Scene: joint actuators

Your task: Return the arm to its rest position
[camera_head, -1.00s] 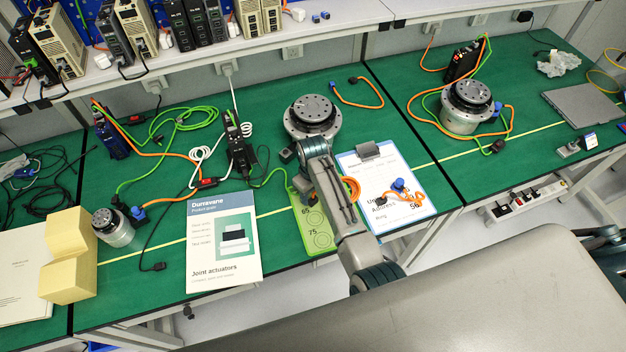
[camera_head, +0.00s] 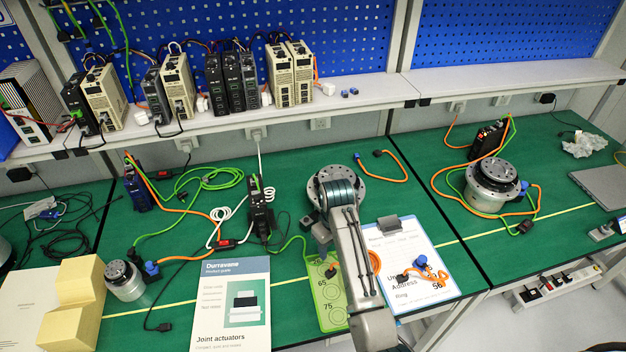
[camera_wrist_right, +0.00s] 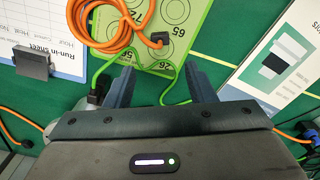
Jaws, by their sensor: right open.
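My right arm reaches up over the bench in the head view, its wrist in front of the large silver joint actuator (camera_head: 365,187). My right gripper (camera_wrist_right: 158,85) shows best in the right wrist view, where its two dark fingers stand apart with nothing between them. Beyond the fingers lie the green gauge card (camera_wrist_right: 165,35) and an orange cable (camera_wrist_right: 112,42). In the head view the gripper is mostly hidden by my arm, above the card (camera_head: 328,312). My left gripper is not in view.
The product guide (camera_head: 232,300) lies left of my arm, the clipboard (camera_head: 408,262) right of it. A small actuator (camera_head: 125,282) and yellow blocks (camera_head: 75,300) stand at left, another actuator (camera_head: 490,187) at right. A shelf (camera_head: 225,118) with drive units runs behind.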

